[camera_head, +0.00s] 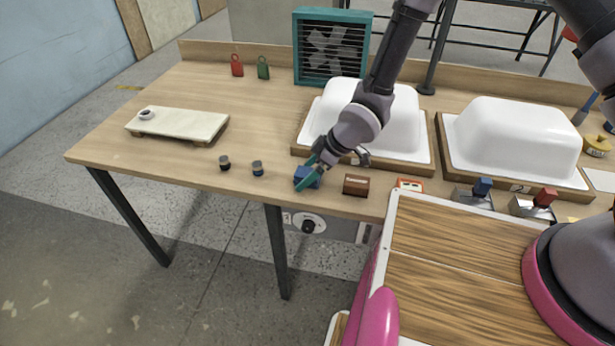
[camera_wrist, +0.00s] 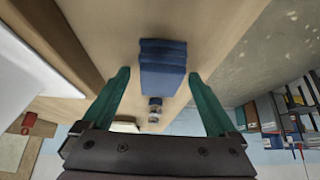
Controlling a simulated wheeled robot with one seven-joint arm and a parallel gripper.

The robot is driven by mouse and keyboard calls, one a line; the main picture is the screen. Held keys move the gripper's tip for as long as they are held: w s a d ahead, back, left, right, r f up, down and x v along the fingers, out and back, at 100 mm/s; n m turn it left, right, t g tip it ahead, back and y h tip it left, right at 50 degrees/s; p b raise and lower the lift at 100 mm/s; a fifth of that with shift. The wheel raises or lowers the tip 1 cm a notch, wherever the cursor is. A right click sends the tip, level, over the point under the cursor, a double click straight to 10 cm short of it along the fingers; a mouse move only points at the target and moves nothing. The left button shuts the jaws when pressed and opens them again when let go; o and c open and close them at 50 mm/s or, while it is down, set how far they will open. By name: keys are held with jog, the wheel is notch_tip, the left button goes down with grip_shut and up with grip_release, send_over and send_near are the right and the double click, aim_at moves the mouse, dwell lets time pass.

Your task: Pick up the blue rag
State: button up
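The blue rag (camera_head: 307,179) is a small folded block near the front edge of the wooden table, left of the brown box. In the wrist view the rag (camera_wrist: 163,68) shows stacked dark-blue layers. My gripper (camera_head: 305,172) is down at the rag, with its green fingers on either side of it. In the wrist view my gripper (camera_wrist: 158,74) is open, and a gap shows between each finger and the rag. The rag appears to rest on the table; whether a finger touches it is unclear in the head view.
A brown box (camera_head: 356,185) stands just right of the rag. Two small dark jars (camera_head: 224,163) (camera_head: 258,168) stand to its left. A white tub shell (camera_head: 372,112) on a wooden frame (camera_head: 420,165) lies behind.

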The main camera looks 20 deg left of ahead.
aim_at(307, 172)
jog(key=c, duration=1.3)
jog(key=shift+o, duration=0.2)
notch_tip(307, 172, up, 10)
jog(key=o, duration=0.7)
jog(key=c, duration=0.5)
jog(key=shift+c, duration=0.2)
